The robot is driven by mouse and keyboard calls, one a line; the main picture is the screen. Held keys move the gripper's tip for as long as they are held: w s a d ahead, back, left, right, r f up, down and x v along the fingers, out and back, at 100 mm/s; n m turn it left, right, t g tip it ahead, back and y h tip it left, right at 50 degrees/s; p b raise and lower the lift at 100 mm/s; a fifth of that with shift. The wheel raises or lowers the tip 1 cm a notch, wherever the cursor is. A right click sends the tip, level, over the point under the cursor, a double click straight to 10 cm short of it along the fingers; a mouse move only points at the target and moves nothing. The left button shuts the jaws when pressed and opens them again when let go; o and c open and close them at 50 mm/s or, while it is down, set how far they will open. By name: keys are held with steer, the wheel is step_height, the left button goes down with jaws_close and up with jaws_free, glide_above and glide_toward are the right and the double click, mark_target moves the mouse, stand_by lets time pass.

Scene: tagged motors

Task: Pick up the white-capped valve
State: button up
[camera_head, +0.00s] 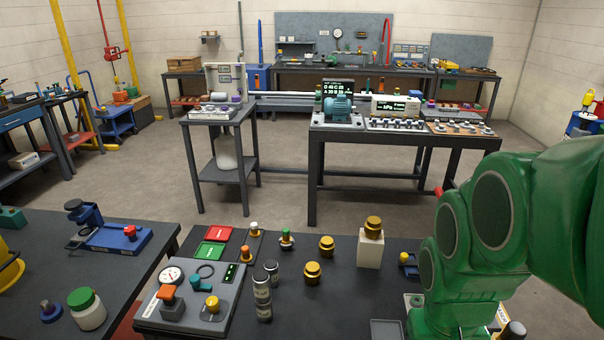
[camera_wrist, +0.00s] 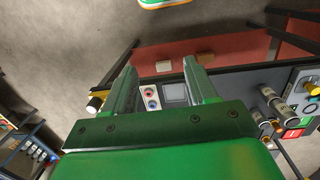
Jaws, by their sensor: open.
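In the head view, a small valve-like part with a white top (camera_head: 254,228) stands on a dark plate at the back left of the near bench, beside the red and green tiles. It looks like the white-capped valve, but it is small.
The near bench (camera_head: 340,300) also holds a gauge panel (camera_head: 228,297), grey cylinders (camera_head: 262,290), brass parts (camera_head: 312,273) and a white block (camera_head: 370,250) topped with brass. In the wrist view, a grey square (camera_wrist: 175,93) lies beyond the fingers, and a yellow-and-black part (camera_wrist: 96,102) lies left.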

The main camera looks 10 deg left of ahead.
steer(key=w+f+t+h, duration=0.2)
steer(key=w+t, duration=0.3)
steer(key=w, duration=1.9)
steer(key=w+a+f+n+t+y, duration=0.1)
steer(key=w+a+f+n+t, duration=0.15)
steer(key=w, duration=0.65)
steer(key=w+a+f+n+t+y, duration=0.1)
steer(key=w+a, duration=0.3)
steer(key=w, duration=0.5)
steer(key=n+y, duration=0.6)
steer(key=y, duration=0.3)
glide_toward(255, 224)
steer(key=shift+s+a+f+m+t, duration=0.15)
steer(key=shift+s+f+m+t, duration=0.1)
steer(key=shift+f+t, duration=0.3)
steer(key=shift+x, duration=1.75)
steer(key=shift+r+x, duration=0.25)
steer(key=shift+x, duration=1.95)
